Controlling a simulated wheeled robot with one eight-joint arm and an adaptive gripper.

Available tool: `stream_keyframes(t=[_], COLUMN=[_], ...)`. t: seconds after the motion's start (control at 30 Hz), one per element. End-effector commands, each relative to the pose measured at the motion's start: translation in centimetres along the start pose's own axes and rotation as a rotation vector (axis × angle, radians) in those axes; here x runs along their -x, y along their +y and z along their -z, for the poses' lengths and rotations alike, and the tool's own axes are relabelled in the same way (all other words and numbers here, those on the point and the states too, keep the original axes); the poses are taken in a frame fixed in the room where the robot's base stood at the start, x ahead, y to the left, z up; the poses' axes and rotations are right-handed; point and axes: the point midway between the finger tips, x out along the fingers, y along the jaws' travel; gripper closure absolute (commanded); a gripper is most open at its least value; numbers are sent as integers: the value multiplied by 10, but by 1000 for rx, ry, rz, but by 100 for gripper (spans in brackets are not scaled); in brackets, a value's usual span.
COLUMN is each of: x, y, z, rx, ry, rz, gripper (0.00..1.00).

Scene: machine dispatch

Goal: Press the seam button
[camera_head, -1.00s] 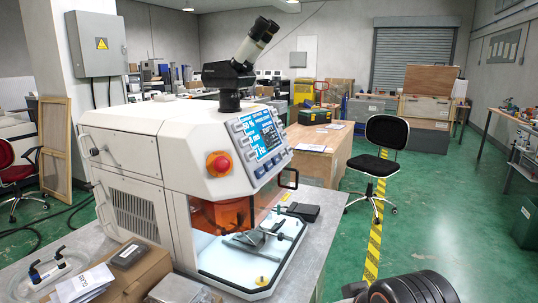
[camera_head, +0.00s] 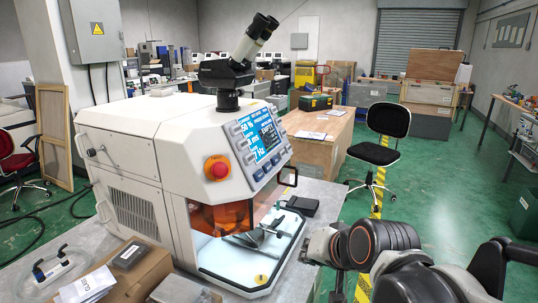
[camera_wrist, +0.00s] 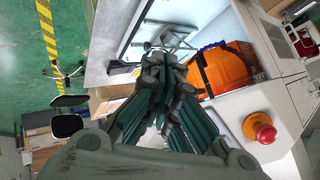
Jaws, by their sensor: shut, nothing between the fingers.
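The white machine (camera_head: 140,150) stands on a grey bench. Its slanted control panel (camera_head: 258,140) has a lit blue screen with grey buttons along both sides; their labels are too small to tell which is the seam button. A red mushroom knob (camera_head: 217,169) on an orange collar sits left of the panel; it shows also in the wrist view (camera_wrist: 265,133). My gripper (camera_wrist: 165,62) is shut and empty, over the machine's open front in the wrist view. In the head view my arm comes in from the lower right, its end right of the work bay, below the panel.
A black binocular eyepiece (camera_head: 240,60) rises above the panel. A cardboard box (camera_head: 140,268) stands at the bench's front left. A black chair (camera_head: 380,150) stands behind my arm.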

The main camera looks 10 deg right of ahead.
Motion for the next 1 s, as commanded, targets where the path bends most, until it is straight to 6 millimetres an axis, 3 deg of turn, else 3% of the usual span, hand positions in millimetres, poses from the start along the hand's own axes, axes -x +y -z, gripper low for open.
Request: stream_keyframes(t=[0.03,0.2,0.5,0.73,1.0], x=[1,-13,-35,-45,-50], y=[-15,-43,-60,-53,-48], z=[27,89,190,230,238], rx=[-89,-408,-962,-1246,-1329], ry=[23,90,180,211,217], rz=[31,149,365,484,520], gripper=[100,100,100,100,100])
